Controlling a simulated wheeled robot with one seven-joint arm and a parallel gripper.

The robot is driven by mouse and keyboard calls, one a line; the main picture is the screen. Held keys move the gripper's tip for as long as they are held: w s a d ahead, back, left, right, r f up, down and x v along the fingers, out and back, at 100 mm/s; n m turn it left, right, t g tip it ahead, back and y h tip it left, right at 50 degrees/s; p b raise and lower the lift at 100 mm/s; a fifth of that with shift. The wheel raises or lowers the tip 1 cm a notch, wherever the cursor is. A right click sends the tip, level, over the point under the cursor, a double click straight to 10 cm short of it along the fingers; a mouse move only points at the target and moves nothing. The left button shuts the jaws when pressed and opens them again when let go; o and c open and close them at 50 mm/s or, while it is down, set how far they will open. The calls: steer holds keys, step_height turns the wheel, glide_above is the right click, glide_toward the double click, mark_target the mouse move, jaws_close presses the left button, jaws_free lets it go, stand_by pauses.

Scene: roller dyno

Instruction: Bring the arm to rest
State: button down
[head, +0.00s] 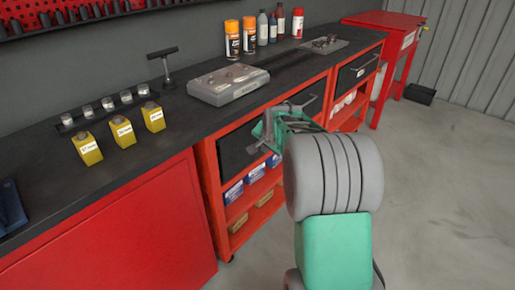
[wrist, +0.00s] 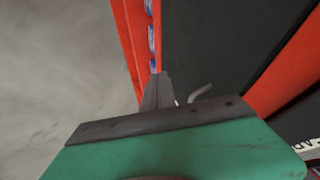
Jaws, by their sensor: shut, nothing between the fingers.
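My arm, grey and green, rises from the bottom of the head view and reaches toward the red workbench. My gripper (head: 268,134) is in front of the bench's black drawer fronts, below the bench top edge. It shows green and dark grey. In the wrist view my gripper (wrist: 160,78) has its dark fingers together, with nothing between them. A drawer handle (wrist: 200,92) shows just right of the fingertips in the wrist view; I cannot tell if they touch.
The black bench top (head: 140,150) holds yellow containers (head: 122,131), a grey box (head: 228,84), and orange spray cans (head: 232,40). Shelves below hold blue boxes (head: 234,193). A red table (head: 385,20) stands at the far right. The grey floor (head: 450,190) to the right is clear.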

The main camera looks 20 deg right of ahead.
steer(key=s+a+r+n+g+y+p, duration=0.15)
steer(key=s+a+r+n+p, duration=0.45)
steer(key=s+a+r+p, duration=0.9)
steer(key=s+a+r+n+g+p, duration=0.1)
steer(key=s+a+r+n+p, duration=0.1)
steer(key=s, duration=0.5)
steer(key=s+a+r+n+g+p, duration=0.1)
steer(key=s+a+r+n+p, duration=0.2)
steer(key=s, duration=0.4)
steer(key=shift+s+a+r+n, duration=0.15)
steer(key=shift+a+r+n, duration=0.15)
steer(key=shift+n, duration=0.3)
steer(key=shift+g+y, duration=0.25)
